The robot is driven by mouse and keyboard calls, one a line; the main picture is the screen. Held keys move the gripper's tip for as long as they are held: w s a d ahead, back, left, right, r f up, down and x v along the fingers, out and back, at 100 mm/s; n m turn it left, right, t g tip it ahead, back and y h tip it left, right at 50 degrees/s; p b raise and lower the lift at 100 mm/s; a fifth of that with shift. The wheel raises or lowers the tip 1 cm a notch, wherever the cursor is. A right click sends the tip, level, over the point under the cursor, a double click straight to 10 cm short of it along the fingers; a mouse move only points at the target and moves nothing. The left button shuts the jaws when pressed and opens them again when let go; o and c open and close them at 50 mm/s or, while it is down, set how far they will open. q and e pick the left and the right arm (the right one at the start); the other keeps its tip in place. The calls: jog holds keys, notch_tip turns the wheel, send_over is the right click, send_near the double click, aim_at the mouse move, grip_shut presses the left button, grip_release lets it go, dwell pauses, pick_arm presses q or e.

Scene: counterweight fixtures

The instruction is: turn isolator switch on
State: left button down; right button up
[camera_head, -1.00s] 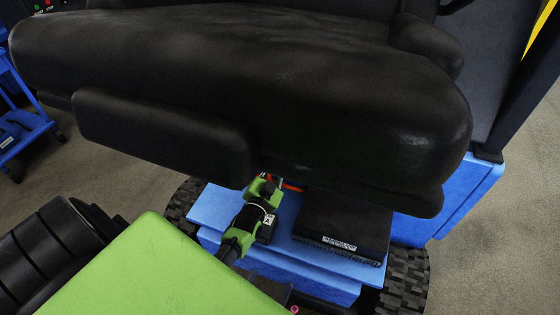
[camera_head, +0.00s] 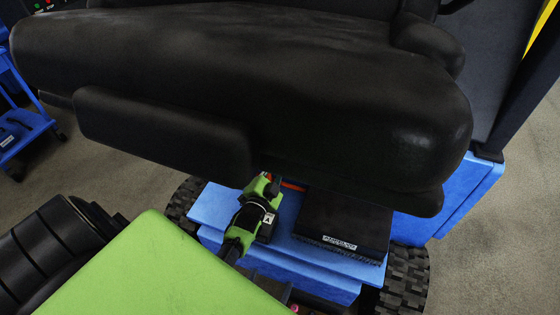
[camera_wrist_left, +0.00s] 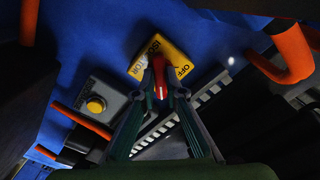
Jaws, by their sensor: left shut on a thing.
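The isolator switch shows in the left wrist view as a red handle (camera_wrist_left: 159,76) on a yellow plate (camera_wrist_left: 177,54) printed "ISOLATOR" and "OFF". My left gripper (camera_wrist_left: 160,91) is shut on the red handle, one finger on each side of it. In the head view my left gripper (camera_head: 268,183) reaches under the front edge of the black seat, above the blue step. The switch plate is hidden there by the seat. My right gripper is not in view.
A yellow button on a grey box (camera_wrist_left: 96,104) sits left of the switch in the wrist view. Orange pipes (camera_wrist_left: 291,52) stand at the right. The large black seat (camera_head: 260,100) overhangs the blue step (camera_head: 214,207). A black block (camera_head: 343,222) lies right of my gripper.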

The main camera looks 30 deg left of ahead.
pick_arm(q)
jog(key=c, duration=2.1)
grip_release()
jog(key=v, duration=1.2)
